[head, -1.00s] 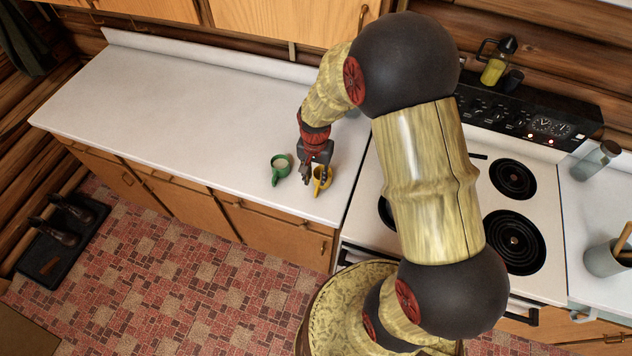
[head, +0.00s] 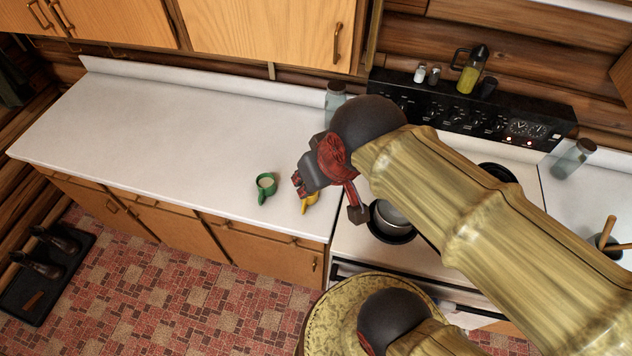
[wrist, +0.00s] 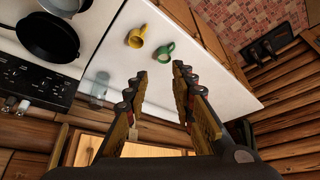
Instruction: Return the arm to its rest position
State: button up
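My gripper (wrist: 160,78) is open in the wrist view, its two fingers apart with nothing between them. In the head view my gripper (head: 309,180) is raised over the right end of the white counter, near the stove. My arm is folded across the stove side of the picture. A green mug (head: 266,184) and a yellow mug (head: 310,201) stand on the counter; my gripper partly hides the yellow one in the head view. Both the yellow mug (wrist: 136,37) and green mug (wrist: 167,50) show clear of the fingers in the wrist view.
A pot (head: 390,218) sits on the stove, partly behind my arm. A glass jar (head: 335,97) stands at the counter's back edge. Shakers and a yellow-filled bottle (head: 468,78) stand on the stove's back panel. The left counter (head: 170,120) is clear.

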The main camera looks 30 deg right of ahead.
jog(key=shift+s+a+r, duration=0.1)
jog(key=shift+s+r, duration=0.2)
jog(key=shift+s, duration=0.4)
jog(key=shift+f, duration=0.1)
notch_tip(320, 180, down, 17)
jog(key=b, duration=1.7)
